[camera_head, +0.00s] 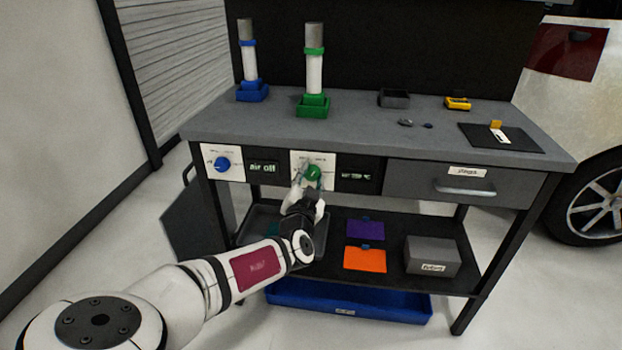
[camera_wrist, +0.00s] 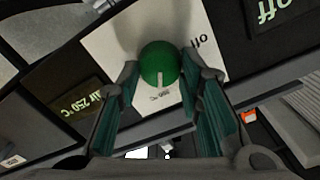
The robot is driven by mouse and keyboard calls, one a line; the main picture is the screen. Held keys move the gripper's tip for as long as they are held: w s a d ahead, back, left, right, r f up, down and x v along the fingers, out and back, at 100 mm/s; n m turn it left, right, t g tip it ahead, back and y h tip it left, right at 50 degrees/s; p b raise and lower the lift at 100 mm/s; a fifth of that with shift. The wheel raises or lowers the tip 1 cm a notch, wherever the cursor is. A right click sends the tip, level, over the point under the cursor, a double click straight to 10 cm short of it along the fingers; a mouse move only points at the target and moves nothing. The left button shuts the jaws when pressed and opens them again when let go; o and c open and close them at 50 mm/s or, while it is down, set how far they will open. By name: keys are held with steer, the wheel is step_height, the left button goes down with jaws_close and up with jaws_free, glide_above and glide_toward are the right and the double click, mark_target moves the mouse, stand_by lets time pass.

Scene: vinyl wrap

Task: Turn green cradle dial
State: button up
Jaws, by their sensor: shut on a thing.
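The green dial (camera_head: 314,172) sits on a white plate (camera_head: 327,160) on the front of the workbench. In the wrist view the round green dial (camera_wrist: 160,64) has a pale pointer mark on its lower part. My gripper (camera_head: 306,180) reaches up to it from below. In the wrist view its two teal-padded fingers (camera_wrist: 158,78) stand on either side of the dial, shut on it. The green cradle (camera_head: 313,107) stands on the bench top above the dial and holds an upright white roll with a grey top.
A blue dial (camera_head: 222,164) sits to the left beside a display (camera_head: 263,168) reading "air off". The display (camera_wrist: 76,101) by the green dial reads "air 250 C". A blue cradle (camera_head: 252,92) is on the bench top. A drawer (camera_head: 465,184) is to the right.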

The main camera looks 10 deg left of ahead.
steer(key=shift+n, duration=0.3)
steer(key=n, duration=0.4)
steer(key=shift+a+n, duration=0.1)
steer(key=shift+n, duration=0.3)
steer(key=n+p, duration=0.1)
steer(key=n, duration=0.5)
steer(key=shift+a, duration=0.1)
steer(key=n, duration=0.6)
steer(key=shift+a+f+n, duration=0.1)
steer(key=shift+f+n, duration=0.05)
steer(key=shift+n, duration=0.25)
steer(key=n, duration=0.5)
steer(key=shift+f+b, duration=0.1)
steer(key=shift+b, duration=0.3)
steer(key=shift+n, duration=0.4)
steer(key=o, duration=1.2)
steer(key=shift+c, duration=0.2)
